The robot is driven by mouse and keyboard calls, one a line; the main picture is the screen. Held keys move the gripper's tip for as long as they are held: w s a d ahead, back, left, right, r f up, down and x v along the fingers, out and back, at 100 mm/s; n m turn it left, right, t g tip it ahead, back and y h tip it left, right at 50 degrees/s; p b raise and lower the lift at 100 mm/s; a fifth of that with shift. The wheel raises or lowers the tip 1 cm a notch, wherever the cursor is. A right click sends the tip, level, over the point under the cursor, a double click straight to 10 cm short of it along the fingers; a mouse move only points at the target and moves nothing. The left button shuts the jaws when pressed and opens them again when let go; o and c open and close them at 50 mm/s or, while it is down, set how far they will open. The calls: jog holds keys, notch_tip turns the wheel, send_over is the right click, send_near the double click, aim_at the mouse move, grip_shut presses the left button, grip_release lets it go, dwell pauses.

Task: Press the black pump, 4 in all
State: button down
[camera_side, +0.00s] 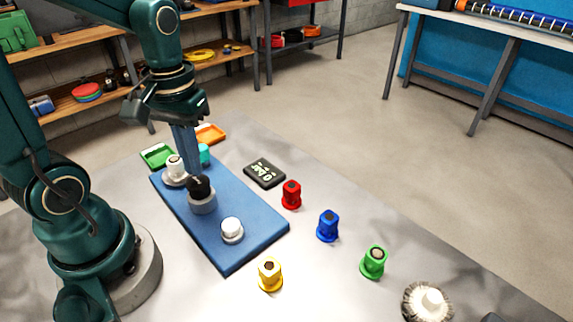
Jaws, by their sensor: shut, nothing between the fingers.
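The black pump (199,186) is a dark rounded knob on a grey round base, near the middle of a blue board (247,236) on the table. My gripper (190,172) points straight down with its long blue fingers shut and empty. The fingertips are right at the top of the black pump in the picture, slightly behind and left of its knob. I cannot tell whether they touch it. A pale pump (174,170) stands on the board behind it, and a white-topped pump (231,227) stands in front. A small dark display (264,173) lies right of the board.
Red (291,194), blue (327,226), green (374,262) and yellow (270,273) fittings stand right and in front of the board. A round brush (427,301) is at the front right. Green (158,155) and orange (210,133) trays and a teal piece (204,154) are behind.

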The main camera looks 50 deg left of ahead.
aim_at(197, 180)
jog(key=shift+f, duration=0.15)
jog(key=shift+f, duration=1.5)
jog(key=shift+r, duration=1.1)
jog(key=shift+f, duration=0.1)
